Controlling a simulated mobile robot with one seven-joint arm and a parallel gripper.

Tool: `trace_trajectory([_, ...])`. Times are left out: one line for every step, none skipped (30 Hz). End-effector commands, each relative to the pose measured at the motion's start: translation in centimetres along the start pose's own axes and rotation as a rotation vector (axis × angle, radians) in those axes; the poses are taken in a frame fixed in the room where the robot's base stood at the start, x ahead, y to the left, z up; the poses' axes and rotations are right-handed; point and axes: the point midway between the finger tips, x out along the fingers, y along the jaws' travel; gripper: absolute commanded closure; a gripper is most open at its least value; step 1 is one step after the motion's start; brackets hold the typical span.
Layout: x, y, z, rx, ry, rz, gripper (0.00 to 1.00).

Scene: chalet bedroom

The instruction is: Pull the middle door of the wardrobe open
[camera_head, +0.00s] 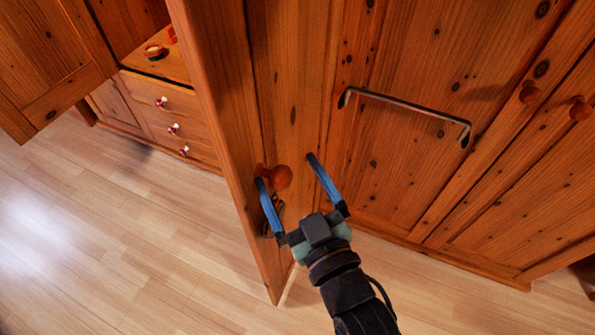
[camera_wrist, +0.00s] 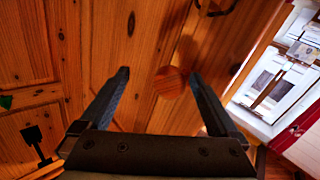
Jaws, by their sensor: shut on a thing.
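The wardrobe door (camera_head: 292,80) is knotty orange-brown pine. Its lower end stands out over the floor, in front of the wardrobe's base line, so it looks ajar. Its round wooden knob (camera_head: 282,178) sits low on this panel and also shows in the wrist view (camera_wrist: 170,82).
A metal bar handle (camera_head: 405,108) is on the panel to the right. At left, an open door (camera_head: 48,55) stands beside drawers (camera_head: 165,115) with red and white knobs. The wood floor (camera_head: 110,235) at lower left is clear.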

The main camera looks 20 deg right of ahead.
Motion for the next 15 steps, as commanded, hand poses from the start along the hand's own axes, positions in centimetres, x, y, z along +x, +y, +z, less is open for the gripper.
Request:
trace_trajectory([-0.3, 0.6, 0.6, -0.009, -0.013, 0.011, 0.19])
trace_trajectory([-0.5, 0.6, 0.6, -0.009, -0.014, 0.011, 0.19])
trace_trajectory([-0.9, 0.6, 0.6, -0.011, -0.014, 0.011, 0.19])
trace_trajectory([-1.2, 0.6, 0.6, -0.011, -0.014, 0.01, 0.19])
trace_trajectory([-1.6, 0.6, 0.6, -0.011, -0.013, 0.01, 0.19])
trace_trajectory([-2.2, 0.5, 0.6, -0.01, -0.014, 0.009, 0.19])
trace_trajectory([-2.6, 0.4, 0.6, -0.008, -0.014, 0.008, 0.19])
trace_trajectory([-3.2, 0.4, 0.6, -0.008, -0.013, 0.008, 0.19])
trace_trajectory([-3.9, 0.3, 0.6, -0.009, -0.012, 0.006, 0.19])
trace_trajectory([-4.4, 0.3, 0.5, -0.009, -0.011, 0.006, 0.19])
trace_trajectory([-4.9, 0.3, 0.5, -0.009, -0.011, 0.006, 0.19])
trace_trajectory([-5.6, 0.2, 0.4, -0.007, -0.01, 0.004, 0.19])
trace_trajectory([-6.1, 0.2, 0.4, -0.007, -0.01, 0.005, 0.19])
trace_trajectory([-6.6, 0.2, 0.4, -0.007, -0.008, 0.004, 0.19])
trace_trajectory([-7.3, 0.1, 0.3, -0.006, -0.008, 0.003, 0.19])
